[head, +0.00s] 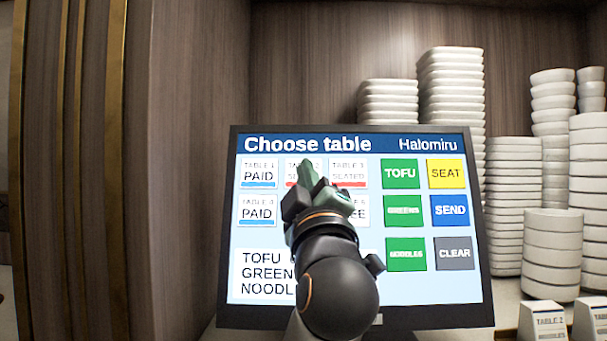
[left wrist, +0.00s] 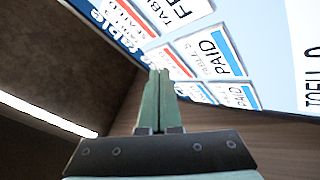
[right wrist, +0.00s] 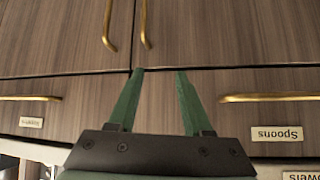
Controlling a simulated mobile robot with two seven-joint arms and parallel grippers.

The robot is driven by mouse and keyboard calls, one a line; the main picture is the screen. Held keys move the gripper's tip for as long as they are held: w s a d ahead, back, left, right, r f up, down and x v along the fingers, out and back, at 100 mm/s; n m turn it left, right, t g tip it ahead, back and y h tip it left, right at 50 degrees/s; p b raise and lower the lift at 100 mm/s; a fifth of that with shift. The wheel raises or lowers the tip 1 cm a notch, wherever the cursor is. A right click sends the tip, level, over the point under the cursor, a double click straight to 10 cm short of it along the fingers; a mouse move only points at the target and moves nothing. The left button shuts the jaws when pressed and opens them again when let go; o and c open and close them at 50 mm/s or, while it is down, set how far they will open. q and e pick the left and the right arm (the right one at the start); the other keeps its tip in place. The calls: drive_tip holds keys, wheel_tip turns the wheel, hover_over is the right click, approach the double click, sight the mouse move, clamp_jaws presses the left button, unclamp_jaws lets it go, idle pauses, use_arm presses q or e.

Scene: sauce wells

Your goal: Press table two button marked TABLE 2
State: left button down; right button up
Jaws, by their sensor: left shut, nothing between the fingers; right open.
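The touch screen (head: 400,310) reads "Choose table". The TABLE 2 button (head: 292,182) is a white tile with a red stripe in its top row, partly covered by my left gripper. It also shows in the left wrist view (left wrist: 172,62), just past the fingertips. My left gripper (head: 307,167) is shut and empty, its tips in front of the TABLE 2 button. I cannot tell whether they touch the glass. My right gripper (right wrist: 158,72) is open and empty, facing wooden drawers, away from the screen.
Beside it are the TABLE 1 button (head: 258,174) and TABLE 3 button (head: 348,174). Green, yellow, blue and grey buttons fill the right side. Stacks of white dishes (head: 452,90) stand behind and right. Gold handles (right wrist: 270,97) project from the drawers near my right gripper.

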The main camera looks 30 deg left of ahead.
use_arm(q)
drive_tip(key=shift+w+a+f, duration=0.1)
drive_tip(key=shift+w+a, duration=0.05)
drive_tip(key=shift+w, duration=0.2)
idle(0.5)
drive_tip(key=shift+s, duration=0.1)
drive_tip(key=shift+s+d+r+b, duration=0.2)
drive_tip(key=shift+s+d+b, duration=0.15)
drive_tip(key=shift+s, duration=0.3)
drive_tip(key=shift+s+d+r, duration=0.25)
drive_tip(key=shift+s+d, duration=0.1)
drive_tip(key=shift+s, duration=0.35)
drive_tip(key=shift+s+d+r, duration=0.25)
drive_tip(key=shift+s+d, duration=0.1)
drive_tip(key=shift+s, duration=0.4)
drive_tip(key=shift+s+d+r, duration=0.25)
drive_tip(key=shift+s+d, duration=0.1)
drive_tip(key=shift+s, duration=0.35)
